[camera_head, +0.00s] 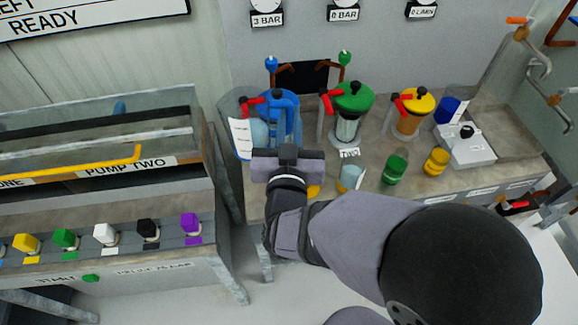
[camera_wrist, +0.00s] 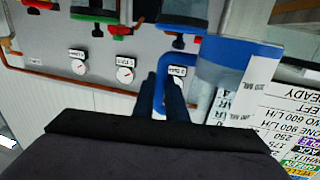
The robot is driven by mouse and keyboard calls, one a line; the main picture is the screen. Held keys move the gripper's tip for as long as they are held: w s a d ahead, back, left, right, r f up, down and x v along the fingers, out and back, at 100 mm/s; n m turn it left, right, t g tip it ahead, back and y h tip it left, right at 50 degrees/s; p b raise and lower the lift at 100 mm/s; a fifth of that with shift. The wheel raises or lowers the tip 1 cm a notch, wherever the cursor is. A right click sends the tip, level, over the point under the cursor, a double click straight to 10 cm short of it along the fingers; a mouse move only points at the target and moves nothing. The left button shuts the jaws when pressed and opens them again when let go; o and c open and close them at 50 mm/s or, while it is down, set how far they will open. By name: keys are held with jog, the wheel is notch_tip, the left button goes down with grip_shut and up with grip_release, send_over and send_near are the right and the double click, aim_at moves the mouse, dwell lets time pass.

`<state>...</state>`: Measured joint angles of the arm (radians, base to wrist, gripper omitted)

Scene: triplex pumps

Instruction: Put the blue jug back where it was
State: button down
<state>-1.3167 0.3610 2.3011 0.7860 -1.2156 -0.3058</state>
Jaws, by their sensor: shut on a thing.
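The blue jug (camera_wrist: 236,52) has a blue rim, a blue handle and a clear body with a white volume label, and fills the right of the wrist view. My gripper (camera_wrist: 164,92) is shut on its handle, at the left of the jug there. In the head view my gripper (camera_head: 287,152) is at the front edge of the bench. The jug's pale body (camera_head: 259,132) shows just beyond it, overlapping a blue pump-like unit behind. The jug's base is hidden, so I cannot tell whether it touches the bench.
A green-lidded unit (camera_head: 351,99) and a yellow-lidded unit (camera_head: 413,108) stand to the right. A clear cup (camera_head: 351,177), a green pot (camera_head: 395,170) and a yellow pot (camera_head: 436,162) are in front. A white scale-like box (camera_head: 466,147) is farther right. Gauges line the wall.

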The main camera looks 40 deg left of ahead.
notch_tip(320, 180, down, 13)
dwell(0.4)
jog(key=shift+f, duration=0.15)
jog(key=shift+f, duration=1.75)
jog(key=shift+f, duration=0.15)
jog(key=c, duration=1.8)
grip_release()
jog(key=shift+o, duration=0.2)
